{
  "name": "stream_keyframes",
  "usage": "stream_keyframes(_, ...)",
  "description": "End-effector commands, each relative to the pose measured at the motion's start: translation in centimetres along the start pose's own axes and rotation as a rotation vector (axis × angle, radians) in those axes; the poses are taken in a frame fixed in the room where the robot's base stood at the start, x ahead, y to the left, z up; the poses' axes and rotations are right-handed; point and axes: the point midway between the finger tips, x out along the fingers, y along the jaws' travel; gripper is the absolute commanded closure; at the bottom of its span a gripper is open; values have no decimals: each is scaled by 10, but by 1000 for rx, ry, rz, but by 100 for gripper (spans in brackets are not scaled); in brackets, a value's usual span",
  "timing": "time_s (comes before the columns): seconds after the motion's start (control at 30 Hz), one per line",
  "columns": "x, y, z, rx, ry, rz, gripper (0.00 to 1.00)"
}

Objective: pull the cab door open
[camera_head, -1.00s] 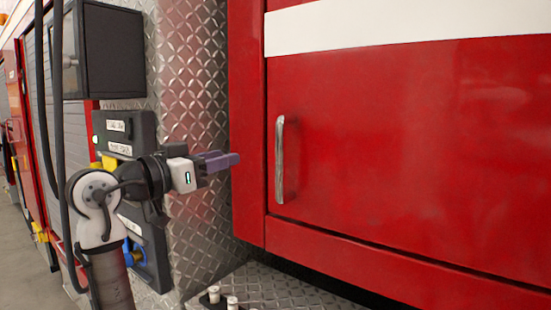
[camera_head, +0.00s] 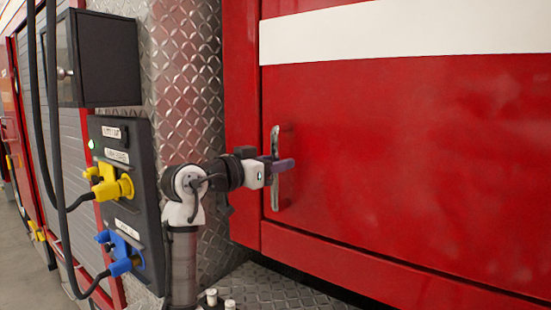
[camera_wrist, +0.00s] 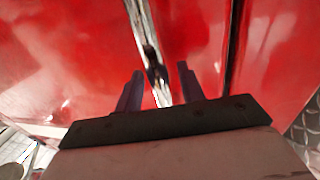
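The cab door (camera_head: 400,160) is a red panel with a white stripe, and it sits closed in its red frame. Its upright silver handle (camera_head: 275,192) is near the door's left edge. My gripper (camera_head: 284,165) is at the handle's mid-height, its purple fingers covering part of it. In the wrist view, the handle (camera_wrist: 146,38) runs down between the two fingers of my gripper (camera_wrist: 160,84). The fingers stand apart with gaps beside the handle, so my gripper looks open around it. I cannot tell whether either finger touches it.
A dark panel (camera_head: 122,200) with yellow and blue plugs is left of my arm. A black box (camera_head: 108,60) hangs above it. Diamond-plate metal (camera_head: 185,85) lies between panel and door. A diamond-plate step (camera_head: 265,288) is below.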

Motion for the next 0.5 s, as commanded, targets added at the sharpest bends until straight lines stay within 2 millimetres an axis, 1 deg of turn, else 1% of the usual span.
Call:
stream_keyframes(0.1, 3, 0, 0, 0, 0, 0, 61)
stream_keyframes(0.3, 3, 0, 1, 0, 0, 0, 61)
stream_keyframes(0.37, 3, 0, 1, 0, 0, 0, 68)
stream_keyframes(0.5, 3, 0, 0, 0, 0, 0, 86)
